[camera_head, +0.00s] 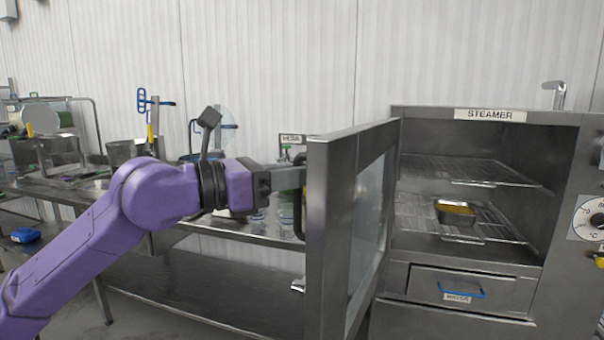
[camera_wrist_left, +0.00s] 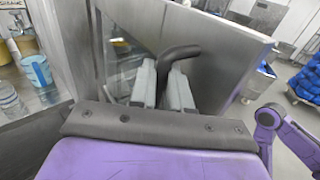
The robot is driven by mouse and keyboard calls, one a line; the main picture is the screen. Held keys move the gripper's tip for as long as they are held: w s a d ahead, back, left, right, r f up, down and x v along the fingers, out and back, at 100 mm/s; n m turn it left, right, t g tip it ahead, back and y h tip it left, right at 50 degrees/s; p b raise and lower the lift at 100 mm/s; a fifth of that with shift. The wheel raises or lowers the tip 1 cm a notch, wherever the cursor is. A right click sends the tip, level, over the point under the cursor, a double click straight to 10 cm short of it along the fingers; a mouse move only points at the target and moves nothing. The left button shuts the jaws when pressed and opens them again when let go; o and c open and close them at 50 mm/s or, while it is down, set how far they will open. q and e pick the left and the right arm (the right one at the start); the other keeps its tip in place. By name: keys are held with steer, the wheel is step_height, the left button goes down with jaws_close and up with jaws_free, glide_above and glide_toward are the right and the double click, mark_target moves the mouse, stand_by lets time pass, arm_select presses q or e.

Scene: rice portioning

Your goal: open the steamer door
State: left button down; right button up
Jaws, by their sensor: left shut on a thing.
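The steamer (camera_head: 490,118) stands at the right in the head view, with its cavity and wire racks exposed. Its door (camera_head: 325,240) is swung wide open on the left side, seen nearly edge-on with its glass panel showing. My left gripper (camera_head: 298,182) is at the outer face of the door. In the left wrist view, the two fingers of my left gripper (camera_wrist_left: 161,85) are shut on the dark curved door handle (camera_wrist_left: 180,54). My right gripper is not in view.
A metal pan with yellow contents (camera_head: 456,213) sits on the lower rack inside the steamer. A drawer with a blue handle (camera_head: 461,291) is below. A steel table (camera_head: 200,305) with glassware runs behind my left arm, close to the door.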

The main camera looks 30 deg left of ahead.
arm_select(q)
steer(key=shift+a+r, duration=0.25)
steer(key=shift+a, duration=0.6)
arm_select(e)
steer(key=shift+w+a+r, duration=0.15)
arm_select(q)
steer(key=c, duration=1.2)
jaws_free()
steer(key=shift+w+d, duration=0.1)
steer(key=shift+w, duration=0.1)
steer(key=b+v, duration=0.1)
steer(key=v, duration=0.2)
steer(key=b+v, duration=0.1)
steer(key=v, duration=0.2)
steer(key=b+v, duration=0.1)
steer(key=v, duration=0.2)
steer(key=shift+s+f, duration=0.25)
steer(key=shift+s, duration=0.05)
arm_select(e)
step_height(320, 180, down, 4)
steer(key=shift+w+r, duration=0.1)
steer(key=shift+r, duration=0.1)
